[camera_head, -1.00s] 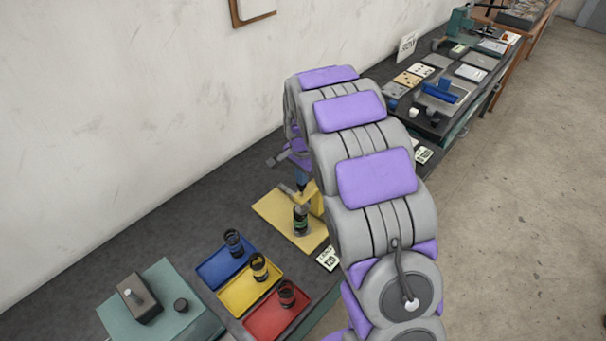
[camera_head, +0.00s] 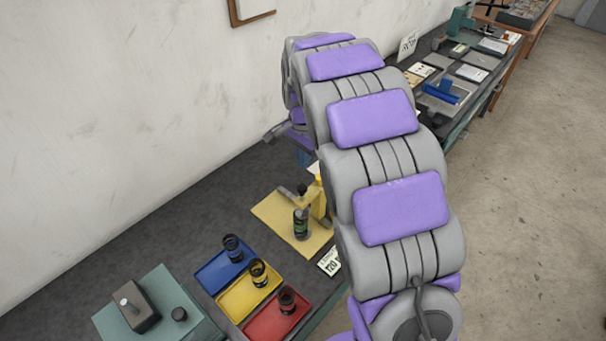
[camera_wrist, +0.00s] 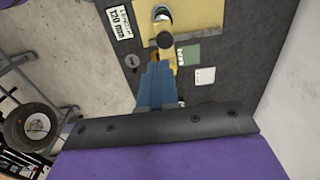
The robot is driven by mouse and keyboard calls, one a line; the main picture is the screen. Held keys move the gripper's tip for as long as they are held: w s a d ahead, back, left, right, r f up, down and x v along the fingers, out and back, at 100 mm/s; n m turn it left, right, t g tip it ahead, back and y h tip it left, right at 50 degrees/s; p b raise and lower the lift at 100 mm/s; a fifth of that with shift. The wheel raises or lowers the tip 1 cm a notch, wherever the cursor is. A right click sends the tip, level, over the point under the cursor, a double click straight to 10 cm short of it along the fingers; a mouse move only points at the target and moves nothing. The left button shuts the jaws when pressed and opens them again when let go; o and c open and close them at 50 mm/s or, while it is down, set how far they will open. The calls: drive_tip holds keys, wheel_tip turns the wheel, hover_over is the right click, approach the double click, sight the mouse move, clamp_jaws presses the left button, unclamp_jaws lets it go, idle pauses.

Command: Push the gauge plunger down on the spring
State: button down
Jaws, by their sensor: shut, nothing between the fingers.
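The gauge has a flat yellow base (camera_head: 275,219) and a yellow post (camera_head: 319,197). A dark knob (camera_head: 302,189), which looks like the plunger top, sits beside the post. A dark cylinder with a green band (camera_head: 301,224), apparently the spring unit, stands upright on the base. How far the plunger presses on it is unclear. In the wrist view the dark knob (camera_wrist: 165,40) lies just beyond the fingertips. My gripper (camera_wrist: 157,66) is shut and empty, its blue fingers together. In the head view only a bit of my gripper (camera_head: 303,158) shows, behind the gauge, apparently clear of the knob.
Blue (camera_head: 211,275), yellow (camera_head: 234,301) and red (camera_head: 261,325) trays each hold a dark cylinder. A green mat (camera_head: 160,285) with a grey block lies at lower left. The wall borders the bench's far side.

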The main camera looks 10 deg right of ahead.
wheel_tip(320, 180, up, 8)
drive_tip(key=shift+f, duration=0.15)
idle(0.3)
drive_tip(key=shift+w, duration=0.1)
idle(0.7)
drive_tip(key=s+f+n+b, duration=0.3)
drive_tip(key=s+f, duration=0.1)
drive_tip(key=s, duration=0.8)
drive_tip(key=s+f+n+g+b, duration=0.1)
drive_tip(key=s+f+n+b, duration=0.2)
drive_tip(key=s, duration=1)
drive_tip(key=s+f+n+g+b, duration=0.1)
drive_tip(key=s+f+n+b, duration=0.2)
drive_tip(key=s, duration=1)
wheel_tip(320, 180, down, 4)
drive_tip(key=shift+f+n, duration=0.1)
drive_tip(key=shift+n, duration=1)
